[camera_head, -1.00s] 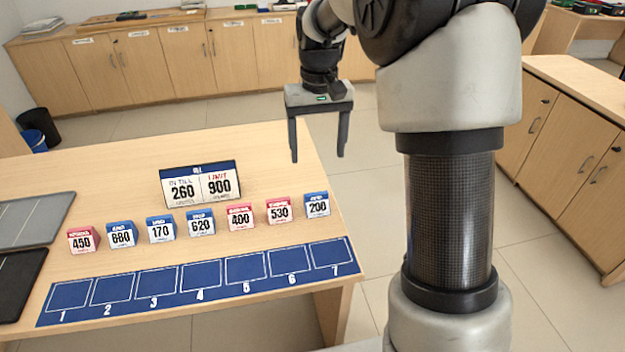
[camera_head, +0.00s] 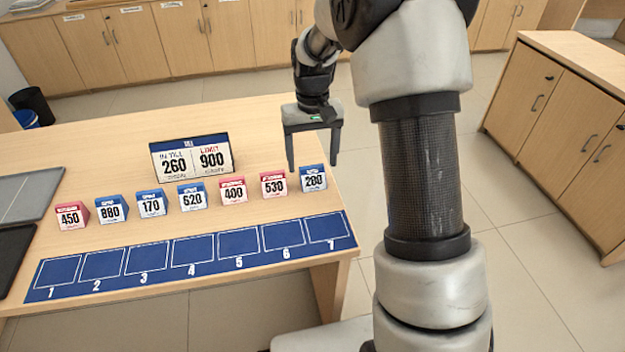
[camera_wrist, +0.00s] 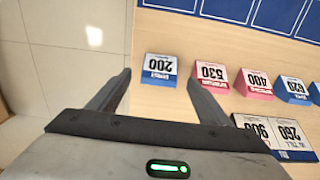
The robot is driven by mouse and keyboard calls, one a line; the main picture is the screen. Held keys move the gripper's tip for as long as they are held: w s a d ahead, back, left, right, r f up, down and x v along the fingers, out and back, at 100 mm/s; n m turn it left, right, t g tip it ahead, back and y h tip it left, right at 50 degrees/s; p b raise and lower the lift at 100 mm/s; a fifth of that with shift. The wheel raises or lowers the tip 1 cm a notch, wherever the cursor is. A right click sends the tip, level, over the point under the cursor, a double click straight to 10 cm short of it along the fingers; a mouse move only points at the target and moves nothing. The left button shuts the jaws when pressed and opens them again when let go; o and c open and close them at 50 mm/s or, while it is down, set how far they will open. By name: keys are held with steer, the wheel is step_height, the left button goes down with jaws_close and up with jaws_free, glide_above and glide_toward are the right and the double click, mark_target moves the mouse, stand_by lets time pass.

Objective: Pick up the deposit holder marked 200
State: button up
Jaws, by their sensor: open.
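The deposit holder marked 200 (camera_head: 313,179) is a small blue-topped block with a white face. It stands at the right end of a row of holders on the counter. In the wrist view it (camera_wrist: 160,68) lies just beyond the fingertips, upside down and roughly between their lines. My gripper (camera_head: 313,168) is open and empty, with its fingers pointing down at the holder's back edge in the head view. In the wrist view both fingers (camera_wrist: 160,78) are spread apart. I cannot tell the exact height above the counter.
The pink 530 holder (camera_head: 273,184) stands close to the left of 200, with several more holders beyond. Behind them is the till sign (camera_head: 193,158). A blue numbered mat (camera_head: 190,271) lies in front. The counter's right edge (camera_head: 335,205) is near.

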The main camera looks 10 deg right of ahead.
mark_target(313, 171)
step_height(313, 171, down, 5)
steer(key=shift+f+b, duration=0.1)
steer(key=shift+b, duration=0.85)
steer(key=c, duration=1.1)
